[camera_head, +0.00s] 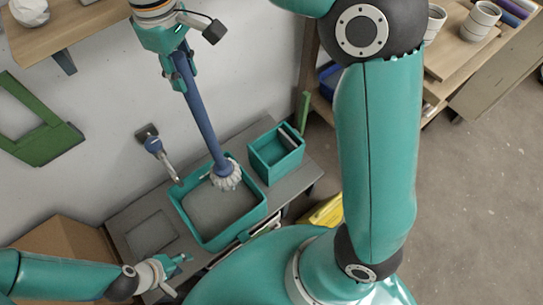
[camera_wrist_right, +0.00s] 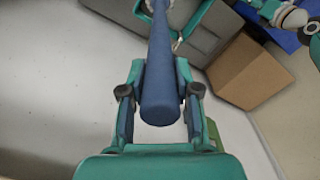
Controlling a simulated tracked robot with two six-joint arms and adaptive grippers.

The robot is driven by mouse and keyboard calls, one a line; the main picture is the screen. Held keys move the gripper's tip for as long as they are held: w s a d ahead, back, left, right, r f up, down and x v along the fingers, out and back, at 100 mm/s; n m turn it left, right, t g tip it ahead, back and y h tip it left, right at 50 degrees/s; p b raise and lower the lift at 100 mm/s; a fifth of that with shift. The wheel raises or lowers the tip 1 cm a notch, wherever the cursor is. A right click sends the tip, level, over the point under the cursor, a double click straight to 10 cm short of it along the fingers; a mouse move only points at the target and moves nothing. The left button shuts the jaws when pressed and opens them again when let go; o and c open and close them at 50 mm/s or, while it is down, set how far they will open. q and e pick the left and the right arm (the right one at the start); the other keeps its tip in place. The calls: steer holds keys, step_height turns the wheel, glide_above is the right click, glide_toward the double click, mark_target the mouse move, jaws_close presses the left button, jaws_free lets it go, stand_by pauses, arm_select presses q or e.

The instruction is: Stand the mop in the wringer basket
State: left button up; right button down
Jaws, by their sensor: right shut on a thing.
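The mop has a blue handle (camera_head: 203,122) and a pale, stringy head (camera_head: 227,176) at its lower end. My right gripper (camera_head: 184,72) is shut on the upper handle, which slants down to the right. The handle (camera_wrist_right: 160,85) also runs between the fingers in the right wrist view. The mop head overlaps the back right part of a large teal basin (camera_head: 214,244); whether it touches the basin is unclear. The wringer basket appears to be the smaller teal box (camera_head: 268,171) with a grey bar, right of the basin. My left gripper (camera_head: 182,272) is open and empty at lower left.
The basin and box stand on a grey bench (camera_head: 125,215) against the wall. A small brush-like tool (camera_head: 156,148) hangs left of the mop. A green frame (camera_head: 45,145) is at left, and a cardboard box (camera_head: 65,243) at lower left. Shelves with pots (camera_head: 480,20) are at upper right.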

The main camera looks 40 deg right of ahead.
steer(key=w+d+r+m+p, duration=0.1)
steer(key=d+r+m+p, duration=0.15)
steer(key=d, duration=0.85)
steer(key=w+d+r+m+p, duration=0.15)
steer(key=d+m, duration=0.25)
steer(key=d, duration=0.7)
step_height(320, 180, down, 19)
steer(key=b, duration=0.2)
steer(key=shift+s+d+b, duration=0.2)
steer(key=shift+s+b, duration=0.05)
steer(key=shift+b, duration=0.1)
steer(key=c, duration=1.3)
jaws_free()
steer(key=shift+f, duration=0.1)
steer(key=o, duration=0.5)
steer(key=shift+c, duration=0.2)
